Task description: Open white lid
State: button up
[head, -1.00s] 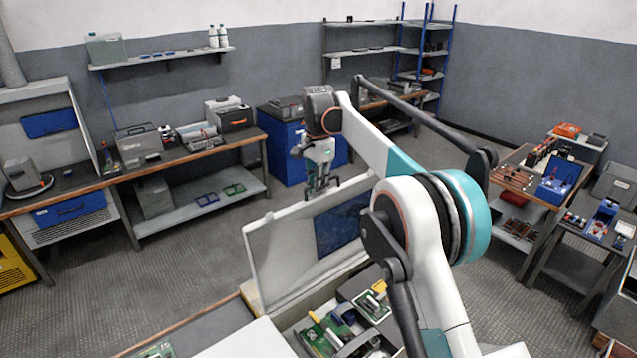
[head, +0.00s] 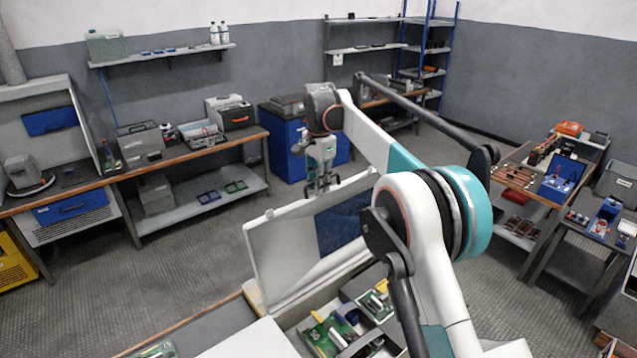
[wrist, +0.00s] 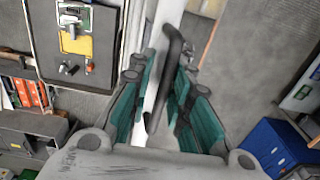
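The white lid (head: 285,250) stands raised, roughly upright, at the far side of an open white case (head: 290,318) in the head view. A dark blue panel (head: 342,223) shows on its inner face. My gripper (head: 323,184) is at the lid's upper edge. In the wrist view, a dark curved handle (wrist: 172,48) and the pale lid edge (wrist: 161,30) run between the fingers of my gripper (wrist: 161,78). The fingers stand apart, with visible gaps beside the handle. Part of the lid and case is hidden behind my arm.
Green circuit boards (head: 330,332) and other parts lie in the case. A long workbench (head: 90,183) with equipment runs along the left wall. A blue cabinet (head: 287,150) stands behind the lid. Tables (head: 590,240) stand at right. The floor (head: 190,265) left of the lid is clear.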

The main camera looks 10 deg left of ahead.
notch_tip(320, 180, up, 7)
jog(key=shift+r, duration=0.25)
dwell(0.4)
jog(key=s+d+r+n+t+y+b, duration=0.1)
jog(key=s+d+r+n+t+b, duration=0.15)
jog(key=d+b, duration=0.8)
jog(key=s+d+f+n+t+b, duration=0.1)
jog(key=s+d+b, duration=0.1)
jog(key=s+d, duration=0.5)
jog(key=s+d+f+n+b, duration=0.15)
jog(key=s+d, duration=0.25)
jog(key=d, duration=0.4)
jog(key=s+d+f+n+t+b, duration=0.1)
jog(key=s+d+f+b, duration=0.2)
jog(key=s+f, duration=0.6)
jog(key=s+d+f+t+b, duration=0.1)
jog(key=s+d+f+b, duration=0.3)
jog(key=s+f, duration=0.5)
jog(key=s+d+f+n+t+h+b, duration=0.1)
jog(key=s+d+f+b, duration=0.2)
jog(key=s+d+f, duration=0.4)
notch_tip(320, 180, down, 2)
jog(key=shift+s+d+n+t, duration=0.3)
jog(key=shift+s+t, duration=0.05)
jog(key=shift+s, duration=0.7)
